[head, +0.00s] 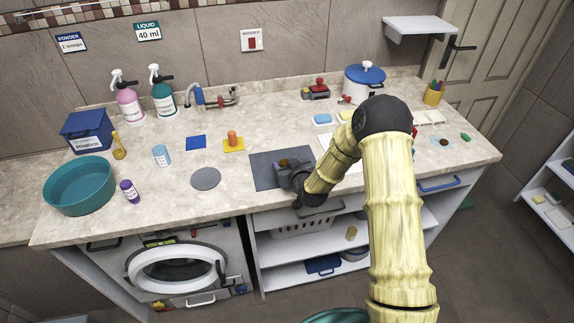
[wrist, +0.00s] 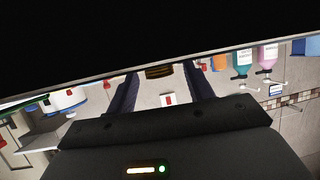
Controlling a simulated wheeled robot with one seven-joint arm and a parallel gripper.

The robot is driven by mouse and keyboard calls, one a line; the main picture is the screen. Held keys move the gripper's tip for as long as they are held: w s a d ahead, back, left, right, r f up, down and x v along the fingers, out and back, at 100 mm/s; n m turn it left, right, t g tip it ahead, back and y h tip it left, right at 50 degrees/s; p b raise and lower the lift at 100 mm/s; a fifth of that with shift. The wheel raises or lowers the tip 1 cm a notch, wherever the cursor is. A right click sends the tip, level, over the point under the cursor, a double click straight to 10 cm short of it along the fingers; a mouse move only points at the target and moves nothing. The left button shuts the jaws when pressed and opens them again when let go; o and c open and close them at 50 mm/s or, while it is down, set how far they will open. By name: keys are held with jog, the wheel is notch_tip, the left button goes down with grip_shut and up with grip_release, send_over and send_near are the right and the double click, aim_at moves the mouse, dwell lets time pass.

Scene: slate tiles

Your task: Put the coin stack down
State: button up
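The coin stack (wrist: 159,72) shows in the wrist view as a small brown-gold ridged piece between the two dark fingers, with a gap to each finger. The wrist picture is upside down, and the stack meets the dark surface at the top. My gripper (wrist: 161,78) is open around the stack. In the head view my gripper (head: 287,168) is low over the dark grey mat (head: 264,181) near the counter's front. A brownish bit of the stack (head: 283,162) shows there; the rest is hidden by the gripper.
A grey disc (head: 205,179) lies left of the mat. A yellow square (head: 240,147) bears an orange cylinder, with a blue square (head: 196,143) beside it. A white sheet (head: 327,150) lies right of the mat. A teal basin (head: 80,187) stands far left.

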jog(key=shift+r, duration=0.15)
jog(key=b+v, duration=0.2)
jog(key=v, duration=1)
jog(key=shift+a, duration=0.1)
jog(key=shift+s, duration=0.1)
dwell(0.4)
jog(key=s+d+r+m+g+h, duration=0.2)
jog(key=s+d+r+g, duration=0.1)
jog(key=s+d, duration=0.4)
jog(key=s+d+r+m+g+h, duration=0.2)
jog(key=s+d+g, duration=0.4)
jog(key=s, duration=0.7)
jog(key=shift+s+d+r+m+g+h, duration=0.3)
jog(key=shift+d+r+m+h, duration=0.1)
jog(key=shift+d+r+h, duration=0.25)
jog(key=shift+o, duration=0.5)
